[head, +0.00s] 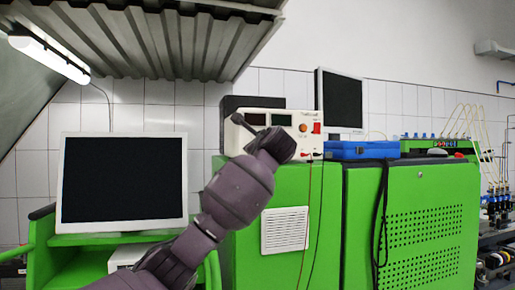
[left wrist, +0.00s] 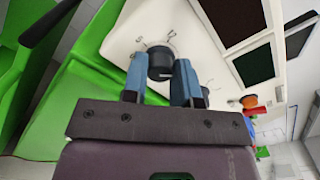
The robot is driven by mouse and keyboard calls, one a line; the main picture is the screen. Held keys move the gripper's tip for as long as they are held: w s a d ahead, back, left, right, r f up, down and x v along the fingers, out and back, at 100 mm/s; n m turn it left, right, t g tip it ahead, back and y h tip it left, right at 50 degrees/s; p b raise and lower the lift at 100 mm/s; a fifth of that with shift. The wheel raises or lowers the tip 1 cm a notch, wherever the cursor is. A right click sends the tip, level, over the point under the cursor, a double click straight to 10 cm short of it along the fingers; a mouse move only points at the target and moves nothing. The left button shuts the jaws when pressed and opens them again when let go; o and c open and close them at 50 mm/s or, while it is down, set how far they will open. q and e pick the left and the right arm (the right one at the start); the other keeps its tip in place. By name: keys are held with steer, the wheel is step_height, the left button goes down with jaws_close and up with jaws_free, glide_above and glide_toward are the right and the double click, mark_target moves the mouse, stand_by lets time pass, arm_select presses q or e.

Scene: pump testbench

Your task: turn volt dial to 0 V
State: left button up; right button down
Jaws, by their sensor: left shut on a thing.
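The volt dial is a black knob (left wrist: 160,64) on the white front panel of the power supply (head: 293,120). A dark part (left wrist: 203,96), perhaps a second knob, is partly hidden behind the right finger. I cannot read the dial's setting. My right gripper is not in view.
The power supply has dark displays (left wrist: 255,65), an orange knob (head: 303,127) and a red switch (head: 317,128). It stands on a green cabinet (head: 335,215) with cables hanging in front. A blue case (head: 360,151) sits to its right. A monitor (head: 122,180) stands at left.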

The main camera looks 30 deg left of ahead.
arm_select(q)
steer(key=n+b, duration=0.1)
steer(key=n, duration=1)
steer(key=n+b, duration=0.1)
steer(key=n, duration=1.1)
steer(key=n+b, duration=0.1)
steer(key=n, duration=1.1)
steer(key=shift+w+d+f, duration=0.1)
steer(key=shift+w+f, duration=0.05)
steer(key=shift+f, duration=0.2)
steer(key=o, duration=0.9)
steer(key=shift+r, duration=0.1)
